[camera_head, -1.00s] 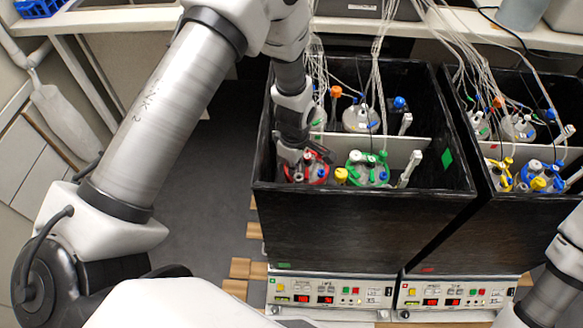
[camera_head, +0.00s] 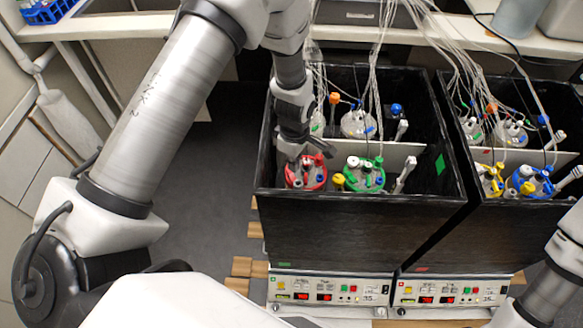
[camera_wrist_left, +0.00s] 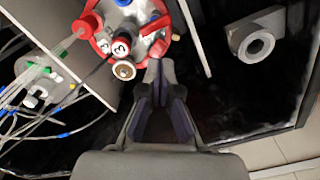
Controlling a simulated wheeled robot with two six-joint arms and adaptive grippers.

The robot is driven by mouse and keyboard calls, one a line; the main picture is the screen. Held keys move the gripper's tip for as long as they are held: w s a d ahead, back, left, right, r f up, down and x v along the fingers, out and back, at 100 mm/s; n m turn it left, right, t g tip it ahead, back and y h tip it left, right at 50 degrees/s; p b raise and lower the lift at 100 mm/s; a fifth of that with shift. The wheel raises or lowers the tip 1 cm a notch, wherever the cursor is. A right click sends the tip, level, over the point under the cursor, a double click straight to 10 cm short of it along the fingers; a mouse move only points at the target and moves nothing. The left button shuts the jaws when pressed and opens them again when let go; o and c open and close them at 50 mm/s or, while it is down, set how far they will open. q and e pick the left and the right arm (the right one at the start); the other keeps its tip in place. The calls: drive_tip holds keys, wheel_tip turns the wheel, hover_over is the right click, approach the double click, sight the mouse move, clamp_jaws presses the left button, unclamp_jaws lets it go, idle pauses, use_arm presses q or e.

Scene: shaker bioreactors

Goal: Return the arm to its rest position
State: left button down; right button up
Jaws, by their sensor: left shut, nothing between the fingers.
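My left arm reaches from the left into the left black box (camera_head: 360,220). Its left gripper (camera_head: 302,152) is shut and empty, just above and behind the red-ringed vessel (camera_head: 306,172). In the left wrist view the fingertips (camera_wrist_left: 161,75) are close together, near the lower edge of the red-ringed vessel (camera_wrist_left: 128,30), with no clear grip on it. Whether they touch it I cannot tell. My right arm shows only partly at the lower right edge; its gripper is out of view.
A green-ringed vessel (camera_head: 364,174) stands beside the red one, with a white divider (camera_head: 400,152) behind. Tubes and cables (camera_head: 377,70) hang from above into the boxes. A second black box (camera_head: 480,215) stands at right. Control panels (camera_head: 330,291) sit in front.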

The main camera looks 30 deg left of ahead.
use_arm(q)
drive_tip(key=shift+r+p, duration=0.35)
drive_tip(key=shift+r, duration=0.45)
